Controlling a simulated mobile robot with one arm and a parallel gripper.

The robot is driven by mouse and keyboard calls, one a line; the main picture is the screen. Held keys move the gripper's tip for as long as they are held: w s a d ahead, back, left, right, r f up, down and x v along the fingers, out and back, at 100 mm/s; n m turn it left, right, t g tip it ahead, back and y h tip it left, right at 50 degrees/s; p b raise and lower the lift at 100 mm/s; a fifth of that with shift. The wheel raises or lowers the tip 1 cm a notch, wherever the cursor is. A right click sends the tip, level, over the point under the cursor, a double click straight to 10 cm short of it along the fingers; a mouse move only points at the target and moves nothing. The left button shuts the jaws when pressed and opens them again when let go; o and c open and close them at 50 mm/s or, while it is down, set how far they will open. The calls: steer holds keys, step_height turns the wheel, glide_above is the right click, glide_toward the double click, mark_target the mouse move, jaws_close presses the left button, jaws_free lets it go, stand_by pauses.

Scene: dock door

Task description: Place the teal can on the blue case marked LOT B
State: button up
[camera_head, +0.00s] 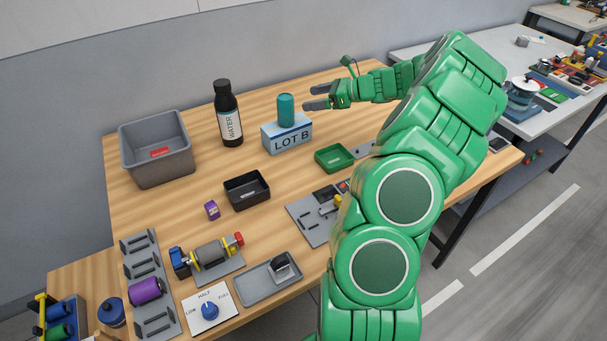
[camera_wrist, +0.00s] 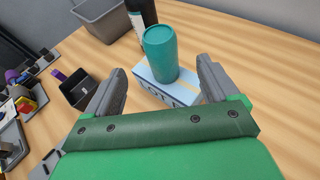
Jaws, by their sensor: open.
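The teal can (camera_head: 286,110) stands upright on top of the blue case marked LOT B (camera_head: 288,138). In the wrist view the teal can (camera_wrist: 161,54) rests on the case (camera_wrist: 185,91), just beyond and between my fingertips. My gripper (camera_head: 318,97) is open and empty, to the right of the can in the head view and apart from it. Its two grey fingers spread wide in the wrist view (camera_wrist: 162,78). Part of the case is hidden behind the can and a finger in the wrist view.
A black water bottle (camera_head: 227,115) stands left of the case, and a grey bin (camera_head: 181,169) farther left. A green tray (camera_head: 334,158) and a black tray (camera_head: 247,204) lie in front. Fixtures crowd the near table. Bare wood lies between bottle and bin.

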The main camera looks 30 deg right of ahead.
steer(key=s+a+r+n+g, duration=0.2)
steer(key=s+a+n, duration=0.1)
steer(key=a, duration=0.5)
steer(key=s+a+r+n+g, duration=0.2)
steer(key=s+a+r+n, duration=0.15)
steer(key=a, duration=0.45)
steer(key=s+a+r+n+g, duration=0.2)
steer(key=a+n+g, duration=0.15)
steer(key=a, duration=0.45)
steer(key=s+a+n+g+h, duration=0.25)
steer(key=s+a+n, duration=0.45)
steer(key=s+a, duration=0.45)
steer(key=s+d+n+h, duration=0.1)
steer(key=s+n+h, duration=0.1)
steer(key=s, duration=0.6)
steer(key=s+d+f+n+g+h, duration=0.1)
steer(key=s+d+n+h, duration=0.1)
steer(key=s, duration=0.6)
steer(key=s+d+f+n+h, duration=0.1)
steer(key=s+n+h, duration=0.2)
steer(key=s+n, duration=0.3)
steer(key=s, duration=0.3)
steer(key=shift+d+f+g, duration=0.15)
steer(key=shift+d+g, duration=0.15)
steer(key=shift+d, duration=0.1)
